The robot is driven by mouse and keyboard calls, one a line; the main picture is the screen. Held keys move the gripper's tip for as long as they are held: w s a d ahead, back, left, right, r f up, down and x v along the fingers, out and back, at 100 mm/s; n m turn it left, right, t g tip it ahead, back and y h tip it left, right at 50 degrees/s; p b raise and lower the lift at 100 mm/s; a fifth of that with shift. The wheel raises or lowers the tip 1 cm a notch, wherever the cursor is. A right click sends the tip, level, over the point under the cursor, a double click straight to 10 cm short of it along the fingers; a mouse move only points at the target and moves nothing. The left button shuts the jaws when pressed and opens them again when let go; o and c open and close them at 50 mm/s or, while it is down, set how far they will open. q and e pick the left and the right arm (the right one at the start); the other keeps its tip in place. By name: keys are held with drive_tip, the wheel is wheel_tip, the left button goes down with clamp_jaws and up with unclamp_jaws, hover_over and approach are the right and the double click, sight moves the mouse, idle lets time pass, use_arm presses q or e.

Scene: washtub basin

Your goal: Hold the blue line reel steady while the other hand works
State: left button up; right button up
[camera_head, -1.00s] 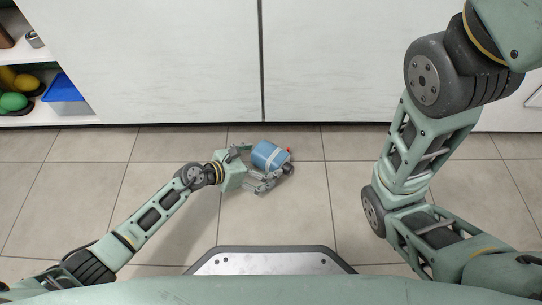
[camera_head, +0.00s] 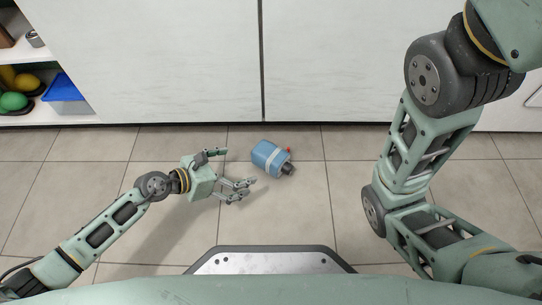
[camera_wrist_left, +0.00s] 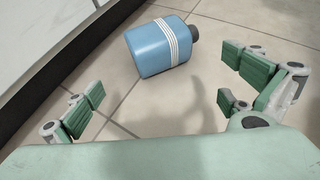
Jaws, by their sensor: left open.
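The blue line reel (camera_head: 268,156) is a blue, rounded body with a pale band, a dark end and a small red part. It lies on the tiled floor in front of the white cabinets. It also shows in the left wrist view (camera_wrist_left: 160,46), beyond the fingers. My left gripper (camera_head: 233,170) is open and empty, to the left of the reel and apart from it. Its spread fingers show at both sides of the left wrist view (camera_wrist_left: 158,105). My right arm stands at the right of the head view, but its gripper is out of frame.
White cabinet fronts (camera_head: 350,60) close off the far side of the floor. A shelf at the far left holds a blue bin (camera_head: 66,88) and yellow and green items (camera_head: 14,101). The floor (camera_head: 300,210) around the reel is clear.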

sight(260, 162)
use_arm(q)
drive_tip(key=shift+w+d+r+p, duration=0.15)
drive_tip(key=shift+w+d+p, duration=0.4)
drive_tip(key=shift+p, duration=0.5)
drive_tip(key=shift+w+d+f+p, duration=0.15)
drive_tip(key=shift+d+f+p, duration=0.05)
drive_tip(key=shift+f+p, duration=0.2)
drive_tip(key=shift+w+d+f+b, duration=0.2)
drive_tip(key=shift+d+f+b, duration=0.1)
drive_tip(key=shift+f, duration=0.1)
drive_tip(key=b+x, duration=0.3)
drive_tip(key=x, duration=0.4)
drive_tip(key=shift+w+d+f+b, duration=0.2)
drive_tip(key=shift+d+b, duration=0.1)
drive_tip(key=shift+b, duration=0.05)
drive_tip(key=shift+w+d+f, duration=0.2)
drive_tip(key=shift+w+d, duration=0.15)
drive_tip(key=shift+d, duration=0.1)
drive_tip(key=c, duration=0.7)
